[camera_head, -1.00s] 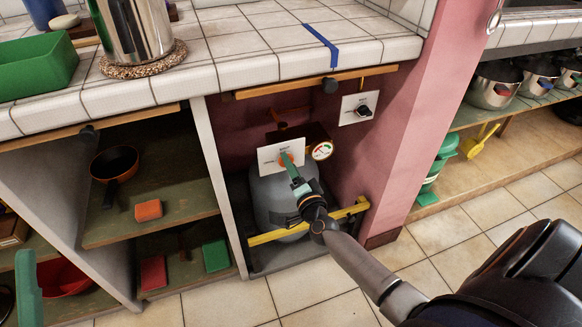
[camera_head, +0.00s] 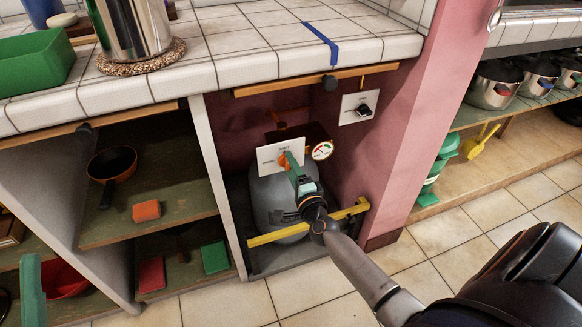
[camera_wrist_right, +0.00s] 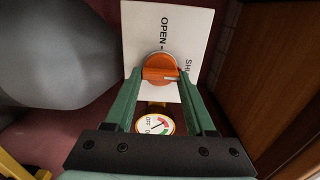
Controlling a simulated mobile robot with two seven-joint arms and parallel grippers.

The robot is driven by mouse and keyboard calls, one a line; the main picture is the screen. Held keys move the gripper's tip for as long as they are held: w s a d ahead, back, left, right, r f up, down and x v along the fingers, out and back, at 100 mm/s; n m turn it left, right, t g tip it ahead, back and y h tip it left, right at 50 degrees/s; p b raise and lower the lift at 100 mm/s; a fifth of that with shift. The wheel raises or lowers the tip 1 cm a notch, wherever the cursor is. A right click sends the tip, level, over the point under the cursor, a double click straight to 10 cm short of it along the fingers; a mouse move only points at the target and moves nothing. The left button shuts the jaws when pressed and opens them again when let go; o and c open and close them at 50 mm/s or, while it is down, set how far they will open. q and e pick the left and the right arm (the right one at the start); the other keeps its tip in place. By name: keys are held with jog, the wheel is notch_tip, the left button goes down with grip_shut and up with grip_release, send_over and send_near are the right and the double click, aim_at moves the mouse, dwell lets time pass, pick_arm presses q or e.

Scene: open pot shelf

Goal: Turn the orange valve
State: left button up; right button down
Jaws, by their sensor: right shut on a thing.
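The orange valve (camera_head: 283,160) is a round knob on a white plate (camera_head: 268,155) in the bay under the tiled counter. In the right wrist view the valve (camera_wrist_right: 158,66) has a raised grip bar lying almost level across the picture. The plate (camera_wrist_right: 190,28) there reads "OPEN" and part of a word starting "SH". My right gripper (camera_head: 290,164) has its green fingers shut on the valve, one on each side of it. A green finger of my left gripper (camera_head: 30,290) shows at the left edge; its jaw opening cannot be seen.
A grey gas tank (camera_head: 262,205) stands behind a yellow bar (camera_head: 275,236). A round gauge (camera_head: 322,151) sits just right of the plate. A second white plate with a black knob (camera_head: 364,110) is higher right. A pink pillar (camera_head: 415,120) bounds the bay.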

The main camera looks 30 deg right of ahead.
jog(key=shift+c, duration=1.2)
grip_release()
jog(key=shift+s, duration=0.15)
jog(key=p+v, duration=0.2)
jog(key=v, duration=1)
jog(key=shift+s, duration=0.2)
